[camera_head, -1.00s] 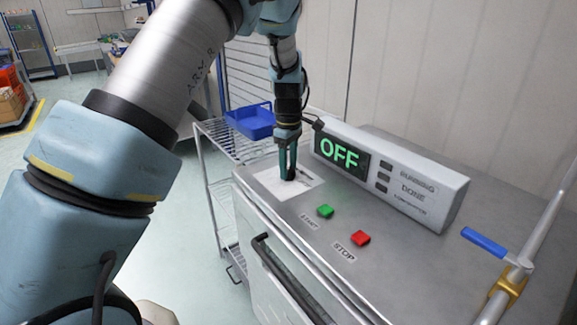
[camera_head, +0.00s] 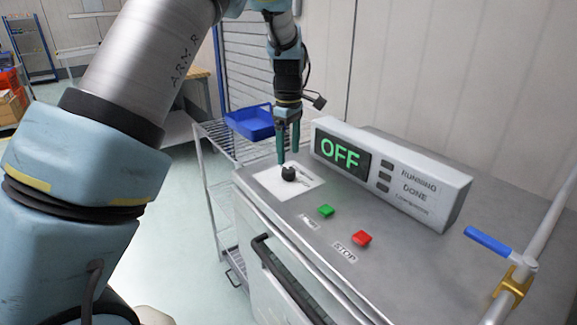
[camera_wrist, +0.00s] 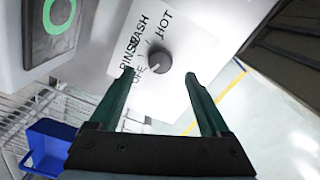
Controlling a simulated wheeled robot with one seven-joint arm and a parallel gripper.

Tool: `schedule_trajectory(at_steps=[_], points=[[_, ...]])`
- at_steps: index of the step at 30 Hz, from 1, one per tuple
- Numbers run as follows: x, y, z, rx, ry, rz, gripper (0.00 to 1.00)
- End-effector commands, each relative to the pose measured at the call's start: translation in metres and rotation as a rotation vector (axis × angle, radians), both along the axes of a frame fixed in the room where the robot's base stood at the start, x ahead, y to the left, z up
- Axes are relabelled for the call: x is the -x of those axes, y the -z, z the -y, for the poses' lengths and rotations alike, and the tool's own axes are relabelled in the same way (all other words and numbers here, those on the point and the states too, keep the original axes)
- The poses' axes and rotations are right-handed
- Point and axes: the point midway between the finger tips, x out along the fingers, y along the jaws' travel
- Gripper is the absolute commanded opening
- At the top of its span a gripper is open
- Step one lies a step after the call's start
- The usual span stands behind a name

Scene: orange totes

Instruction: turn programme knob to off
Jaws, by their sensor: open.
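The programme knob (camera_head: 288,173) is a small black dial on a white label plate (camera_head: 309,184) at the machine top's left end. In the wrist view the knob (camera_wrist: 158,59) shows a white pointer mark at its lower left, towards the word OFF. WASH, HOT and a partly hidden RINSE are printed around it. The display (camera_head: 341,155) reads OFF in green. My gripper (camera_head: 288,160) is open and empty just above the knob, apart from it. In the wrist view its green fingers (camera_wrist: 159,75) stand on either side, short of the knob.
A green START button (camera_head: 325,211) and a red STOP button (camera_head: 361,238) are on the machine top (camera_head: 411,263). A blue tray (camera_head: 251,122) sits on a wire rack to the left. A blue-handled lever (camera_head: 488,241) is at the right.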

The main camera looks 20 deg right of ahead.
Motion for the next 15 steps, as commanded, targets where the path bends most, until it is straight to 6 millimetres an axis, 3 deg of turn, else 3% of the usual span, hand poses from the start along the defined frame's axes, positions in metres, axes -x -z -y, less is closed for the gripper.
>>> schedule_trajectory(at_steps=[7,15], points=[[-0.001,-0.041,0.001,0.002,0.000,0.003,0.81],[0.000,-0.056,0.000,-0.001,0.000,0.000,0.81]])
